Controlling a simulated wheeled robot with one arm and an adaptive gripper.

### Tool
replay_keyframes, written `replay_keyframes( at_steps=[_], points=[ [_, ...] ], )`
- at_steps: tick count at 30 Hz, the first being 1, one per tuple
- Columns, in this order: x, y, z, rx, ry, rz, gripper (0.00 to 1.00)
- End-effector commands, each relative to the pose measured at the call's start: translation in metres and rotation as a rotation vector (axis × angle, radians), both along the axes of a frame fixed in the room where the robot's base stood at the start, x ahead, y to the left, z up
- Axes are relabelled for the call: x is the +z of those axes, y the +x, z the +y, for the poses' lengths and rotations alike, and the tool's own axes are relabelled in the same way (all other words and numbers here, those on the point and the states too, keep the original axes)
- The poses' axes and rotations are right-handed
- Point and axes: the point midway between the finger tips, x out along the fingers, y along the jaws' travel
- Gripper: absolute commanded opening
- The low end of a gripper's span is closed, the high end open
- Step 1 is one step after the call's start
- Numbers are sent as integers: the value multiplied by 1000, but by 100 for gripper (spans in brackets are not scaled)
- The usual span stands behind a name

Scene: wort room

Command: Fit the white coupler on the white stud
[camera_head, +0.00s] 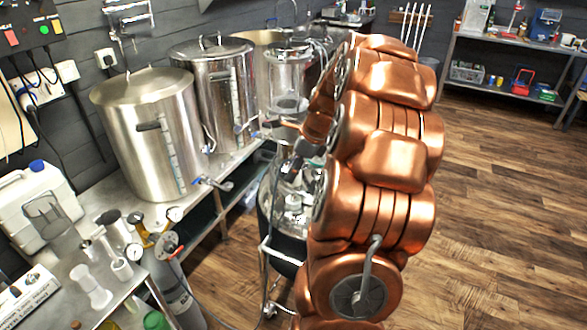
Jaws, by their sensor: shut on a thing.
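My gripper (296,162) shows small and partly hidden at the left of my copper arm, over the cluttered metal and glass equipment (293,200). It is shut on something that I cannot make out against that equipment. I cannot pick out the white coupler or the white stud for certain. A white spool-shaped piece (91,287) stands on the bench at the lower left, apart from my gripper. A small white cup-like piece (122,269) stands to its right.
Two steel kettles (150,135) (218,90) stand on the bench, with a glass vessel (287,80) beyond. Wooden floor (490,200) is clear at the right, before a shelf (500,88).

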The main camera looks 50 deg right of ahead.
Motion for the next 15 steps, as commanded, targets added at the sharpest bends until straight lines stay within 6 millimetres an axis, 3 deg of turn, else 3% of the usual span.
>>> replay_keyframes(
  at_steps=[15],
  points=[
    [-46,1,0,3,-1,-1,6]
  ],
)
